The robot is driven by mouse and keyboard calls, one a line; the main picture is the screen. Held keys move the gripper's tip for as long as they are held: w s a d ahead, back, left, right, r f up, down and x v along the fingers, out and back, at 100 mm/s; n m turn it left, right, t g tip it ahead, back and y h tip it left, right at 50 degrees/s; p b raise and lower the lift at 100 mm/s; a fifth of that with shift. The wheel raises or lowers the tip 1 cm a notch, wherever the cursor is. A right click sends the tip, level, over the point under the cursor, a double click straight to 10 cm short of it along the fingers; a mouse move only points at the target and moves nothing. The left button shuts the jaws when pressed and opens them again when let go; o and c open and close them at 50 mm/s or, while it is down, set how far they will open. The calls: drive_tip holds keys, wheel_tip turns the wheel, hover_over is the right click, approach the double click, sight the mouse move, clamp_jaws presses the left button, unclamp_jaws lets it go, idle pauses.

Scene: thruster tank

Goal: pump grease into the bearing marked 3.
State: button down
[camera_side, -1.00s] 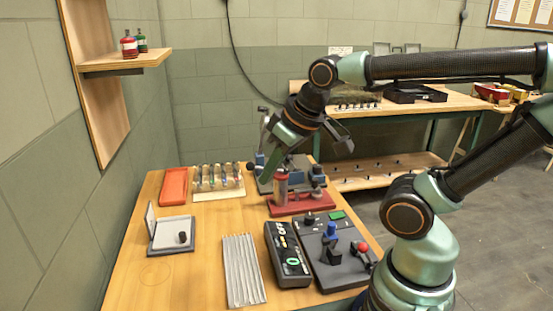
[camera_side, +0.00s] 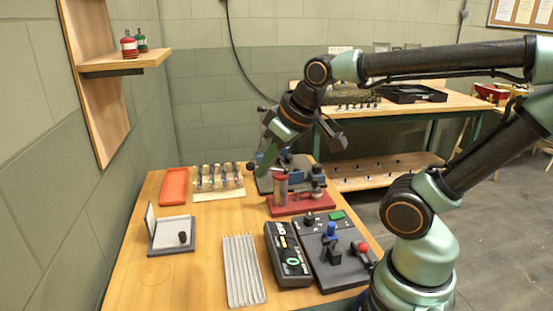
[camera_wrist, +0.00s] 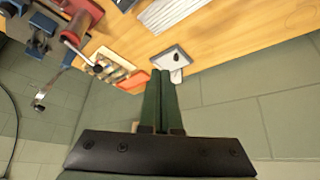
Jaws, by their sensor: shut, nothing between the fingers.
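My gripper (camera_side: 265,163) is shut and empty, its green fingers pointing down and left above the back of the bench. In the wrist view its closed fingers (camera_wrist: 160,85) point toward the bench with nothing between them. A cream board with a row of several bearing-like pieces (camera_side: 218,183) stands left of my gripper; it also shows in the wrist view (camera_wrist: 108,65). The marking 3 cannot be read. A red-based fixture with an upright cylinder (camera_side: 282,190) stands below and right of my gripper.
An orange tray (camera_side: 173,187) lies left of the board. Bare wood is free at front left.

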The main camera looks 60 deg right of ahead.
drive_tip(key=w+d+t+h, duration=0.1)
drive_tip(key=w+d+h, duration=0.1)
drive_tip(key=w+d, duration=0.4)
drive_tip(key=w+d+r+t+h, duration=0.1)
drive_tip(key=w+d+t+h, duration=0.1)
drive_tip(key=w+d, duration=0.5)
drive_tip(key=d, duration=0.5)
drive_tip(key=shift+d+n, duration=0.4)
wheel_tip(320, 180, down, 8)
drive_tip(key=w+a, duration=0.1)
drive_tip(key=shift+w+a+f, duration=0.2)
drive_tip(key=shift+w+a, duration=0.15)
idle(1.1)
drive_tip(key=shift+w+a+f, duration=0.1)
drive_tip(key=shift+f, duration=0.3)
